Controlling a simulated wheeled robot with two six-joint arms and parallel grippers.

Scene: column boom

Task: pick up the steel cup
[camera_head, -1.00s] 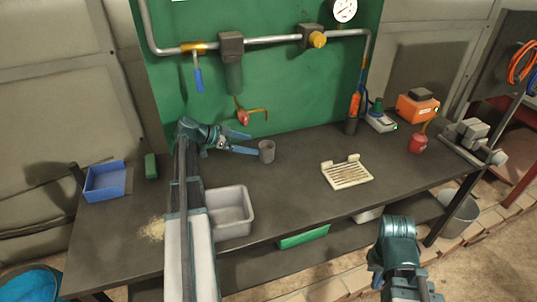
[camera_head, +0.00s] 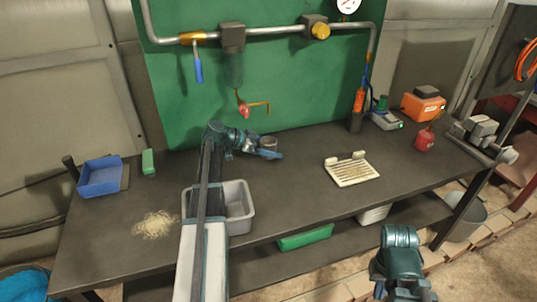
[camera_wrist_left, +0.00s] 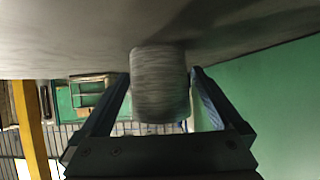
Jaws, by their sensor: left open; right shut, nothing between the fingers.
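The steel cup (camera_head: 268,142) stands on the dark bench near the green back panel, its lower part hidden by my left gripper in the head view. My left gripper (camera_head: 264,153) is open at the cup. In the left wrist view the grey, ribbed cup (camera_wrist_left: 160,85) sits between the two fingers of the left gripper (camera_wrist_left: 160,72), one on each side. I cannot tell whether either finger touches it. My right gripper (camera_head: 403,291) is at the bottom edge, in front of the bench and far from the cup, partly cut off, shut and empty.
A grey bin (camera_head: 240,207) stands beside my left arm. A blue tray (camera_head: 100,178) and spilled shavings (camera_head: 154,224) are to the left.

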